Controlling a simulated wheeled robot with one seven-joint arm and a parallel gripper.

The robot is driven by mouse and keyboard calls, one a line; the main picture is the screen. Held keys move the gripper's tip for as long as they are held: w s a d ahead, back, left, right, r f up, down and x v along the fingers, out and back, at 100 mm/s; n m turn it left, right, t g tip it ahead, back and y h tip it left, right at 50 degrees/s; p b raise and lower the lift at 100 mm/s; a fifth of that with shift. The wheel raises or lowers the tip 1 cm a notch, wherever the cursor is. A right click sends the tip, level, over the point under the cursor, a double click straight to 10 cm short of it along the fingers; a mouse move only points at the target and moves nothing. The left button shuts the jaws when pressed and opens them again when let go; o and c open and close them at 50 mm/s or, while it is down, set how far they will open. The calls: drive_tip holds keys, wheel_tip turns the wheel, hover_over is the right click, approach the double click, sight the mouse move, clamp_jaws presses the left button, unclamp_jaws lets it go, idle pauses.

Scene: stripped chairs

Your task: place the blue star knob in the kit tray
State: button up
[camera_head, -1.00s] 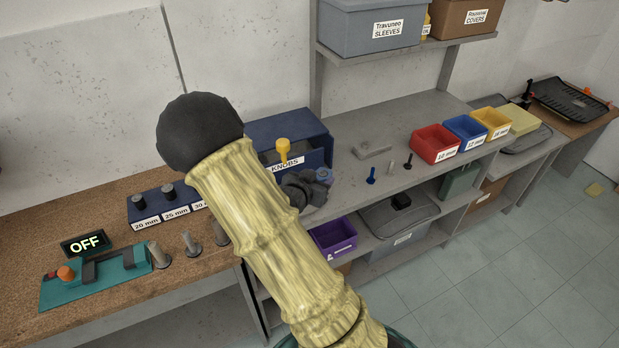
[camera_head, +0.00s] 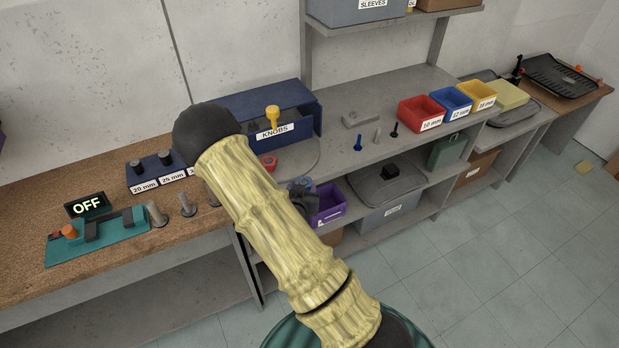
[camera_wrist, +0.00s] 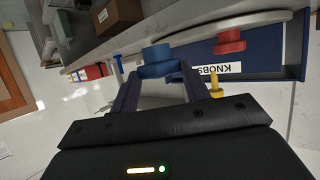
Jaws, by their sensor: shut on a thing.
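The blue star knob (camera_wrist: 158,62) is between the fingertips of my gripper (camera_wrist: 160,74) in the wrist view; the fingers are shut on it. In the head view my gripper (camera_head: 304,196) hangs in front of the grey shelf bench, partly hidden by my arm. A bit of the blue knob (camera_head: 302,182) shows at its tip.
A blue KNOBS bin (camera_head: 308,122) with a yellow knob (camera_head: 272,117) stands behind a round grey plate (camera_head: 308,153) bearing a red knob (camera_head: 268,162). Red (camera_head: 420,112), blue (camera_head: 452,102) and yellow (camera_head: 478,96) bins stand to the right. A purple bin (camera_head: 328,204) is on the lower shelf.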

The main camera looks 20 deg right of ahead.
drive_tip(key=s+a+f+n+y, duration=0.2)
drive_tip(key=a+f, duration=0.1)
drive_tip(key=f, duration=0.3)
drive_tip(key=s+a+f+n+t+y, duration=0.1)
drive_tip(key=a+f+n+y, duration=0.1)
drive_tip(key=f, duration=0.4)
drive_tip(key=s+a+f+n+t+y, duration=0.1)
drive_tip(key=s+a+f+n+y, duration=0.1)
drive_tip(key=a+f+y, duration=0.1)
wheel_tip(320, 180, down, 3)
drive_tip(key=shift+s+a+r+n, duration=0.1)
drive_tip(key=shift+s+a+n, duration=0.25)
drive_tip(key=shift+a, duration=0.35)
drive_tip(key=shift+w, duration=0.1)
